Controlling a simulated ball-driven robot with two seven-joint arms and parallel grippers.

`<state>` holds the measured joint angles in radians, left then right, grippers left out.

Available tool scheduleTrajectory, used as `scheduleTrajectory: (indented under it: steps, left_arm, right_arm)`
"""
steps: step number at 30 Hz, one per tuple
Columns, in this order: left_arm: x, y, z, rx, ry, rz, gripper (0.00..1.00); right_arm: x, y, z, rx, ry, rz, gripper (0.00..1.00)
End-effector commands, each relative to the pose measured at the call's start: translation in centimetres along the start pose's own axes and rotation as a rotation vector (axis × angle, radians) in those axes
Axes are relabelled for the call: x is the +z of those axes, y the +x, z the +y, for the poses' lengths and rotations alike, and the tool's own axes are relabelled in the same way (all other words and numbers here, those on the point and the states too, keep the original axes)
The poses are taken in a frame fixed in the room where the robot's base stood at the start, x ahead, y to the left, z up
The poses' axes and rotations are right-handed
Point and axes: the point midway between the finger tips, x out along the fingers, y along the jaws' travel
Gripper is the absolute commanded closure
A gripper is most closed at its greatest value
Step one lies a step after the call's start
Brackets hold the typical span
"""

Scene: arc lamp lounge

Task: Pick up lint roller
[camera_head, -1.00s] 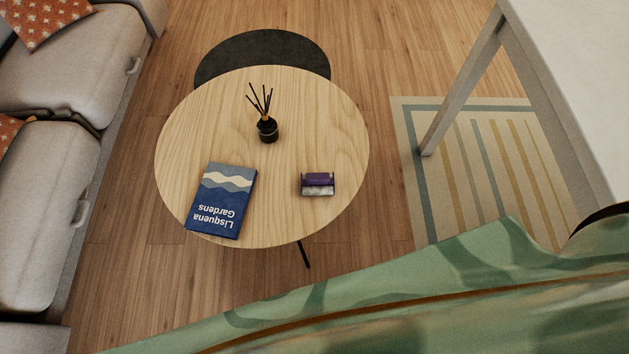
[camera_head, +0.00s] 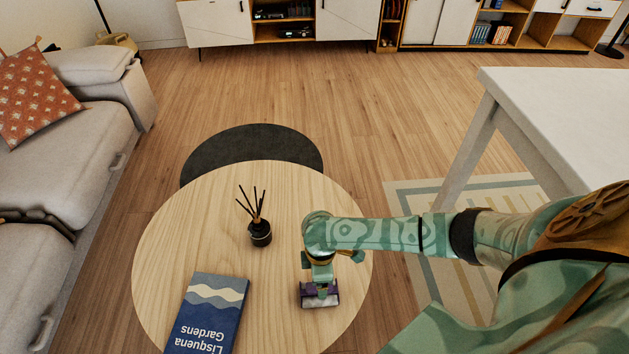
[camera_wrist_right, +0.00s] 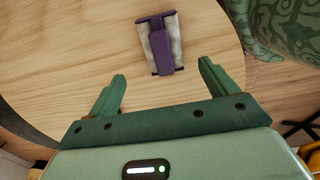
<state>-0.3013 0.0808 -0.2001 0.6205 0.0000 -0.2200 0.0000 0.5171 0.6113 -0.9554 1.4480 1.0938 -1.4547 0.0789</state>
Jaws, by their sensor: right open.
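The lint roller (camera_head: 319,299), purple with a pale grey roll, lies on the round wooden table (camera_head: 180,240) near its right side. In the right wrist view the lint roller (camera_wrist_right: 161,43) lies beyond the fingertips, roughly between their lines. My right gripper (camera_head: 320,284) is above the lint roller in the head view and partly covers it. In the right wrist view the right gripper (camera_wrist_right: 162,72) is open, with nothing between its fingers. My left gripper is not in view.
A black reed diffuser (camera_head: 260,233) and a blue book (camera_head: 207,312) stand and lie on the table left of the lint roller. A grey sofa (camera_head: 85,180) is at the left. A white table (camera_head: 560,115) with a rug (camera_head: 405,195) under it is at the right.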

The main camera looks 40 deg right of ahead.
Motion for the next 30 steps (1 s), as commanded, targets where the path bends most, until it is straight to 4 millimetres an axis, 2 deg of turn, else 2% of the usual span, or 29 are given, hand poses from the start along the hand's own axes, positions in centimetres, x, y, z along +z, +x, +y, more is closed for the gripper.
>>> scheduleTrajectory:
  steps: [1,3,6,13,21,28,29,30]
  left_arm:
    - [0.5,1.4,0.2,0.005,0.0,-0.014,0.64]
    - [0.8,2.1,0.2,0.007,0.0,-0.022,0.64]
    - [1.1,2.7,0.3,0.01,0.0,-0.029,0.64]
    - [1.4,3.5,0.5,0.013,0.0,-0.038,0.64]
    - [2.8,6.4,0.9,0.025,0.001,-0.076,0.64]
    - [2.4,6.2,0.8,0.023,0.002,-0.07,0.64]
    - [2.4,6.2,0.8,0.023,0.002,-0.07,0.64]
    - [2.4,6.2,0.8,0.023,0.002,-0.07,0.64]
  right_arm:
    - [0.1,2.2,-0.2,-0.008,0.001,-0.005,0.15]
    - [0.1,3.5,-0.1,-0.006,0.001,-0.004,0.15]
    - [0.0,4.7,-0.1,-0.004,0.001,-0.002,0.15]
    - [0.0,6.0,-0.1,-0.001,0.0,0.0,0.15]
    - [-0.1,10.4,-0.5,-0.003,0.001,-0.002,0.15]
    - [-0.2,10.1,-0.3,0.002,0.001,0.002,0.15]
    - [-0.2,10.1,-0.3,0.002,0.001,0.002,0.2]
    - [-0.2,10.1,-0.3,0.002,0.001,0.002,0.31]
